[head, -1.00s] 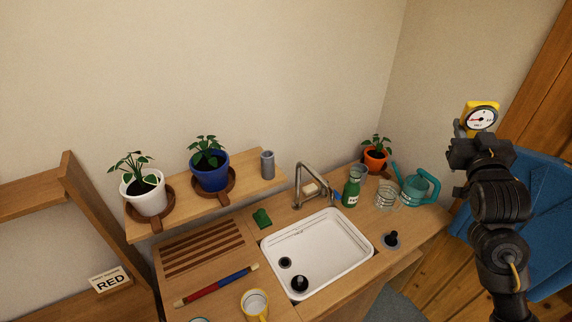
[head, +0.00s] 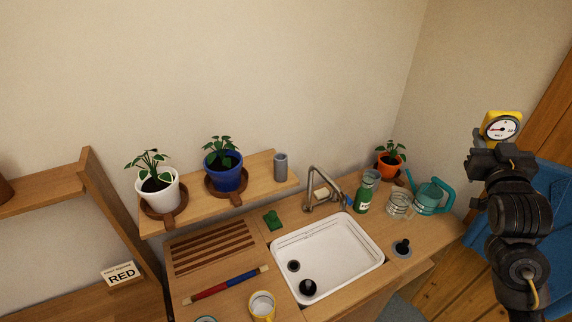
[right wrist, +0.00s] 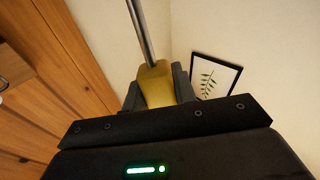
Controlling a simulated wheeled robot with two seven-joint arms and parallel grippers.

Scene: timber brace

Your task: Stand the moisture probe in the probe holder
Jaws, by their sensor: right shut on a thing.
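The moisture probe (head: 502,127) has a yellow head with a round white dial. My right gripper (head: 488,150) is shut on it at the right of the head view, raised above the counter. In the right wrist view the probe's yellow body (right wrist: 156,84) sits between the dark fingers, and its metal rod (right wrist: 141,32) points away from the gripper. The probe holder is probably the grey cylinder (head: 281,166) standing upright on the wooden shelf, right of the blue pot. The probe is well apart from it. My left gripper does not show.
White pot (head: 158,191) and blue pot (head: 225,172) stand on the shelf (head: 262,186). Below are the sink (head: 335,252), tap (head: 318,186), green bottle (head: 363,198), glass jar (head: 398,206), teal watering can (head: 430,197) and orange pot (head: 388,165). The wall space above the shelf is clear.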

